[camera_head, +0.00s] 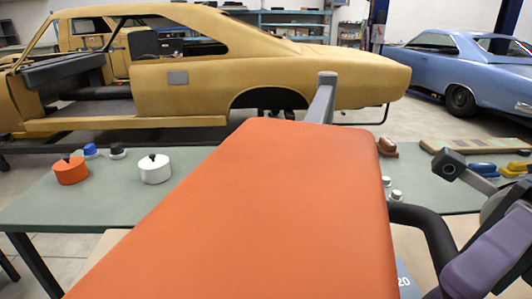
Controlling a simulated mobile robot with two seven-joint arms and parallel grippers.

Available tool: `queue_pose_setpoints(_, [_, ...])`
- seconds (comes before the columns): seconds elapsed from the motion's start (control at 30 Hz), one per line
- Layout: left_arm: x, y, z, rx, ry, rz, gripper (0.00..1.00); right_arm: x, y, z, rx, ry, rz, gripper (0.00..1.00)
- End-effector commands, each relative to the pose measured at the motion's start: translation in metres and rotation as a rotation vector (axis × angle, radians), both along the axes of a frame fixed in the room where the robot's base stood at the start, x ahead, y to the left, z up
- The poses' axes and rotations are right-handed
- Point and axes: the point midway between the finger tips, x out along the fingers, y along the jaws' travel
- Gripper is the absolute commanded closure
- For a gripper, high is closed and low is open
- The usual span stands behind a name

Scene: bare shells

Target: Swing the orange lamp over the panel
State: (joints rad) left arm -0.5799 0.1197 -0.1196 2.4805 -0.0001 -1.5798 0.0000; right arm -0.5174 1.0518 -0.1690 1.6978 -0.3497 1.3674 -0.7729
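The orange lamp (250,215) is a large, flat-faced slab close to my head, filling the middle foreground and hiding much of the bench. A grey arm (322,98) rises behind its far edge. A dark curved bar (425,228) comes out beside its right edge. A flat tan panel (470,146) lies on the bench at the right; the lamp is left of it in the picture. Grey and purple links (490,250) at the lower right seem to be my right arm; I cannot make out its fingertips. My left gripper is not in view.
A green bench (110,205) carries an orange pot (71,171), a white pot (154,169) and small knobs at left. Brown, blue (482,169) and yellow blocks lie at right. A tan car shell (215,75) and a blue car (450,65) stand behind.

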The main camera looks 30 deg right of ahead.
Motion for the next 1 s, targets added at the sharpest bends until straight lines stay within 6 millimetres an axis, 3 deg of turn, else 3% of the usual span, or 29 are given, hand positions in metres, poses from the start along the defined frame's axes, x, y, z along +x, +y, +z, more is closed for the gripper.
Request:
queue_pose_setpoints(0.37, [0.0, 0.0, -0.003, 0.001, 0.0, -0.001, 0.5, -0.001, -0.006, -0.003, -0.002, 0.001, -0.001, 0.5])
queue_pose_setpoints(0.8, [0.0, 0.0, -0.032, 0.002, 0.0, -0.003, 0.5, -0.008, -0.084, -0.015, -0.003, 0.002, -0.002, 0.5])
queue_pose_setpoints(1.0, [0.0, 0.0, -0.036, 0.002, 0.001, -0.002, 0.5, -0.01, -0.098, -0.014, -0.001, 0.0, 0.0, 0.5])
